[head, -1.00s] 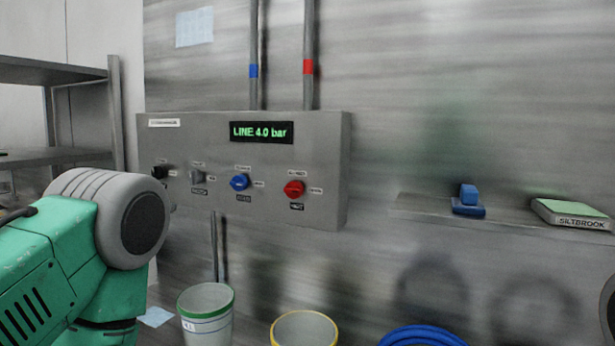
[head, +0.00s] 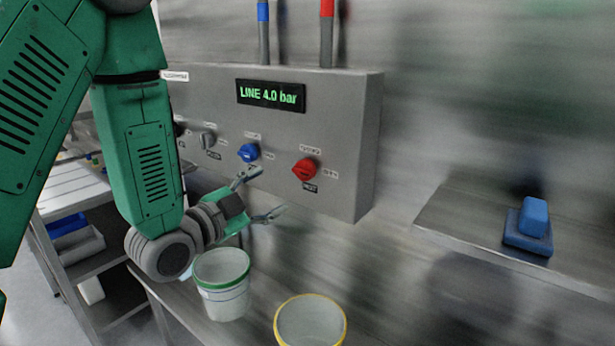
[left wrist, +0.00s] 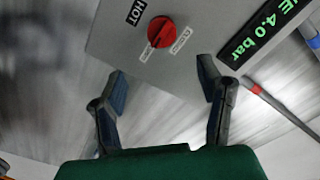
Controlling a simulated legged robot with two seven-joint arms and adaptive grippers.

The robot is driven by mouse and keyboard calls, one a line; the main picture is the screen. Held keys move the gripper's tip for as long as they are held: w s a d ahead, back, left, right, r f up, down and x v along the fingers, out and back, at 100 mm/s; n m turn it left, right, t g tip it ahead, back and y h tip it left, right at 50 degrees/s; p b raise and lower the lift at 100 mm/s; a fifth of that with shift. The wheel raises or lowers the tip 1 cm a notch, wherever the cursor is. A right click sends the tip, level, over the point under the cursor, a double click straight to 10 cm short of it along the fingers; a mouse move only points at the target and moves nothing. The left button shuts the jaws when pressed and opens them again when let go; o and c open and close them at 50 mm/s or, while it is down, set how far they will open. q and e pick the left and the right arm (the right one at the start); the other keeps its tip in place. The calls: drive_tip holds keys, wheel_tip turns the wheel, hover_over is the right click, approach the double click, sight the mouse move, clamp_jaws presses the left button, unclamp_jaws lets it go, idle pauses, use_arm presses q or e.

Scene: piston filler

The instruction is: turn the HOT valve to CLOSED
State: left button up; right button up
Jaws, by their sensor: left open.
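The red HOT valve knob (head: 305,169) sits at the right of the grey control box (head: 345,140). Its HOT label is just below it. In the left wrist view the red knob (left wrist: 161,32) shows ahead of the fingers, between them and apart from them, with the HOT label beside it. My left gripper (head: 268,193) is open and empty, below and left of the red knob, under the blue knob (head: 249,152). It also shows in the left wrist view (left wrist: 163,88), fingers spread. My right gripper is out of view.
The box display (head: 271,96) reads LINE 4.0 bar. A green-rimmed bucket (head: 224,300) and a yellow-rimmed bucket (head: 310,325) stand below the box. A shelf (head: 470,225) with a blue object (head: 530,225) juts out at right. The space before the red knob is clear.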

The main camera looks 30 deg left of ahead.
sight(302, 173)
use_arm(q)
drive_tip(key=w, duration=0.3)
drive_tip(key=w+a, duration=0.1)
drive_tip(key=w, duration=0.6)
drive_tip(key=shift+w+a+f, duration=0.1)
drive_tip(key=shift+a+f, duration=0.15)
drive_tip(key=shift+f, duration=0.05)
drive_tip(key=shift+w+d, duration=0.2)
drive_tip(key=shift+w, duration=0.25)
drive_tip(key=shift+w+d, duration=0.2)
drive_tip(key=shift+w, duration=0.25)
drive_tip(key=shift+w+d+r, duration=0.15)
drive_tip(key=shift+w+d, duration=0.05)
drive_tip(key=shift+d, duration=0.3)
drive_tip(key=shift+w+d+r, duration=0.15)
drive_tip(key=shift+d, duration=0.6)
drive_tip(key=shift+a, duration=0.25)
drive_tip(key=shift+c, duration=0.8)
drive_tip(key=shift+a+f, duration=0.1)
drive_tip(key=shift+a, duration=0.3)
drive_tip(key=c, duration=0.7)
drive_tip(key=shift+a+f, duration=0.15)
drive_tip(key=shift+a, duration=0.3)
drive_tip(key=c, duration=0.3)
drive_tip(key=shift+d, duration=0.4)
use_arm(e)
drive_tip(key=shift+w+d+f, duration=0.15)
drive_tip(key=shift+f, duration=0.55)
